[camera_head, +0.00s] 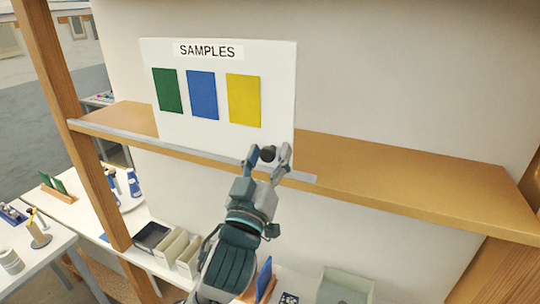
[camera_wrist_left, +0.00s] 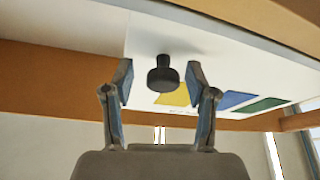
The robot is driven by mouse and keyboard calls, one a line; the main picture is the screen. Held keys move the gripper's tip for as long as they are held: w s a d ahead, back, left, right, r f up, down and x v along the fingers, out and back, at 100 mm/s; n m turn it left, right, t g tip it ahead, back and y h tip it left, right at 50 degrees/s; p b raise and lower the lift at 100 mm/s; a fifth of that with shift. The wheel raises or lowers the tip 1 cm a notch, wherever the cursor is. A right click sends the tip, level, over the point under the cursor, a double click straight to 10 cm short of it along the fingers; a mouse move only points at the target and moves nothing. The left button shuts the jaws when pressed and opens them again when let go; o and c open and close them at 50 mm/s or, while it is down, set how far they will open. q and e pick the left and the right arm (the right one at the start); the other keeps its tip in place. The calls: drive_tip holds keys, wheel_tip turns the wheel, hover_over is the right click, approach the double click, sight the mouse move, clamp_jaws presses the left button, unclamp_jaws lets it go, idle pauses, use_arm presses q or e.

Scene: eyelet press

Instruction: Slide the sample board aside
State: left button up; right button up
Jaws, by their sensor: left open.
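The white sample board (camera_head: 225,140) stands upright on the shelf, labelled SAMPLES, with green, blue and yellow swatches. A black knob (camera_head: 268,153) sits near its lower right corner. My left gripper (camera_head: 268,160) is open, with its fingers on either side of the knob. In the left wrist view the knob (camera_wrist_left: 162,74) shows between the open fingertips (camera_wrist_left: 160,82), with gaps on both sides, so they appear apart from it. The board (camera_wrist_left: 150,40) fills the area behind the knob there. My right gripper is not in view.
The wooden shelf (camera_head: 400,185) is bare to the right of the board. A grey rail (camera_head: 190,150) runs along the shelf's front edge below the board. A wooden post (camera_head: 75,120) stands at the left. Below are a bench with trays (camera_head: 172,246) and a grey-green bin (camera_head: 345,287).

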use_arm(q)
drive_tip(key=v, duration=0.7)
drive_tip(key=shift+s, duration=0.15)
drive_tip(key=shift+d+f, duration=0.1)
drive_tip(key=shift+f, duration=0.05)
